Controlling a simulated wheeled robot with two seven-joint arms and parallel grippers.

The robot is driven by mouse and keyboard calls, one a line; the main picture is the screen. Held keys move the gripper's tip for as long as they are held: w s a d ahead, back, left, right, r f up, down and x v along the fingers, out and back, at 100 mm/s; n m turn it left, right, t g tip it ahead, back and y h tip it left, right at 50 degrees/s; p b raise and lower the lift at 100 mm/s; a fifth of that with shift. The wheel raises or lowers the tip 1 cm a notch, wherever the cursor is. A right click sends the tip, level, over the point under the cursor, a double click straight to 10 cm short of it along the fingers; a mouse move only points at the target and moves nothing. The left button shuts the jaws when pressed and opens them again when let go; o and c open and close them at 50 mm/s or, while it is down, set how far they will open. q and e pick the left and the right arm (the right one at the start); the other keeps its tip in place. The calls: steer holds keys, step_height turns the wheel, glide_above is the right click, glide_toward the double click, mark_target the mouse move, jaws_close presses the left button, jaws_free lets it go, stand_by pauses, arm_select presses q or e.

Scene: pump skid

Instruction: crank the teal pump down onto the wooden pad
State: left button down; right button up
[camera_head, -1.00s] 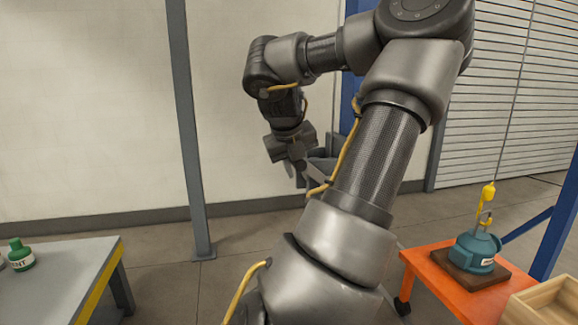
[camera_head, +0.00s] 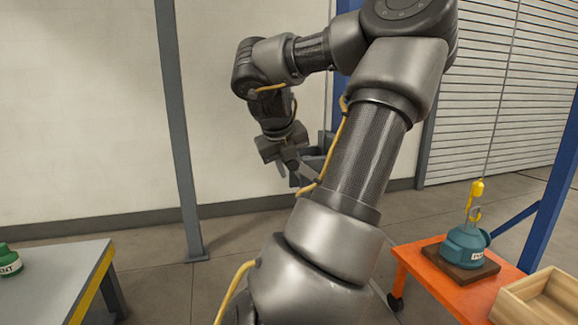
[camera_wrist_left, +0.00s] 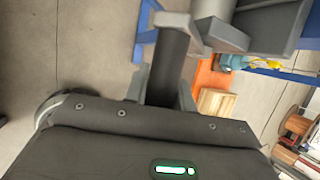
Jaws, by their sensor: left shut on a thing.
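The teal pump (camera_head: 466,245) hangs below a yellow hook (camera_head: 477,190) and is over the wooden pad (camera_head: 462,266) on an orange cart at the right of the head view. It looks upright and at the pad, but I cannot tell whether it fully rests there. My left gripper (camera_head: 291,167) is beside the grey winch in the middle of the head view, shut on the crank handle. In the left wrist view the dark crank handle (camera_wrist_left: 168,65) stands between the fingers. The teal pump also shows small there (camera_wrist_left: 232,62). My right gripper is out of view.
The orange cart (camera_head: 415,264) also carries an open wooden box (camera_head: 537,300) at its front right. A blue post (camera_head: 560,170) rises behind it. The floor between is mostly clear.

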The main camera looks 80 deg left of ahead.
arm_select(q)
steer(key=shift+f, duration=0.1)
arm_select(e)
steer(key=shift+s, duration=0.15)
arm_select(q)
steer(key=c, duration=1.2)
jaws_free()
steer(key=shift+o, duration=0.2)
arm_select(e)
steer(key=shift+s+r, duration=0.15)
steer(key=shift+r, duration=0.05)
arm_select(q)
steer(key=p+v, duration=0.1)
steer(key=v, duration=0.9)
steer(key=shift+s+r, duration=0.15)
steer(key=shift+r, duration=0.2)
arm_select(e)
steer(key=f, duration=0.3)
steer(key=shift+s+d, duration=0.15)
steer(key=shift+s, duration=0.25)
arm_select(q)
steer(key=shift+d, duration=0.1)
steer(key=shift+c, duration=0.5)
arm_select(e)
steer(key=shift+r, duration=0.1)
